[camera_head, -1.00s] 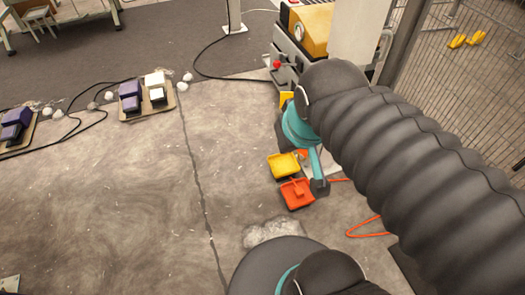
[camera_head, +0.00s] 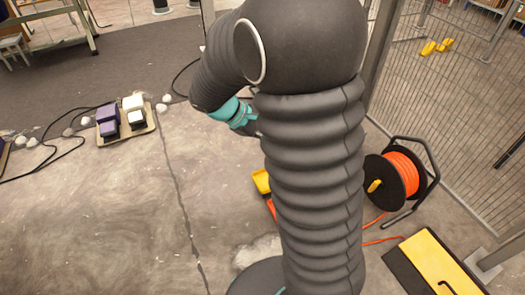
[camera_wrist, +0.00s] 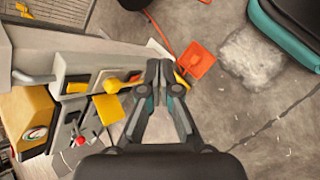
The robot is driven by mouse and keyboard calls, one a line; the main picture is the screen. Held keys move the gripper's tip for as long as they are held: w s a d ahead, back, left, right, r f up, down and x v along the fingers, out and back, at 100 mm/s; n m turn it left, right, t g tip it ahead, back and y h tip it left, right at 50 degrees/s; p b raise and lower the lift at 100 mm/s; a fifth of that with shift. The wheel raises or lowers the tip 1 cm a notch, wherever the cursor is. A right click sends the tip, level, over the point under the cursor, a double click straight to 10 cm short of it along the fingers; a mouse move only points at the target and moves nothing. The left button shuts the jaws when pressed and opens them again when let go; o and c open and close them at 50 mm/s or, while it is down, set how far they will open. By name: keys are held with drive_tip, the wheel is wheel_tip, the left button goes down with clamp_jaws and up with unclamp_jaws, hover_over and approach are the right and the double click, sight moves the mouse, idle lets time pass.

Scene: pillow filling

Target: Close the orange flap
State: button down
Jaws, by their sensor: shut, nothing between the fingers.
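My gripper (camera_wrist: 160,70) shows in the wrist view with its two dark fingertips together and nothing between them. An orange-red square flap-like piece (camera_wrist: 197,61) is just right of the fingertips in that view, apart from them in the picture. In the head view only a sliver of it (camera_head: 271,208) shows beside my arm. I cannot tell whether any flap is open. My arm hides most of the machine in the head view.
A cable reel (camera_head: 395,178) with orange cord stands right of my arm, near the wire fence (camera_head: 440,90). A black and yellow case (camera_head: 435,265) lies at lower right. A pedal board (camera_head: 125,125) is at left. White fluff (camera_wrist: 254,55) lies on the floor.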

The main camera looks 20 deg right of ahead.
drive_tip(key=w+a+f+n+t+h+b, duration=0.1)
drive_tip(key=w+f+n+t+h, duration=0.3)
drive_tip(key=f, duration=0.8)
drive_tip(key=w+a+f+n+t+h+b, duration=0.1)
drive_tip(key=w+f+n, duration=0.5)
drive_tip(key=f, duration=0.7)
drive_tip(key=w+a+f+n+t+h+b, duration=0.1)
drive_tip(key=w+f+n+t+h, duration=0.3)
drive_tip(key=f, duration=0.8)
drive_tip(key=w+d+n, duration=0.1)
drive_tip(key=w+d, duration=0.5)
drive_tip(key=d, duration=0.7)
drive_tip(key=shift+w+d+f+g+y, duration=0.2)
drive_tip(key=shift+f+g+y, duration=0.05)
drive_tip(key=shift+g+y, duration=0.15)
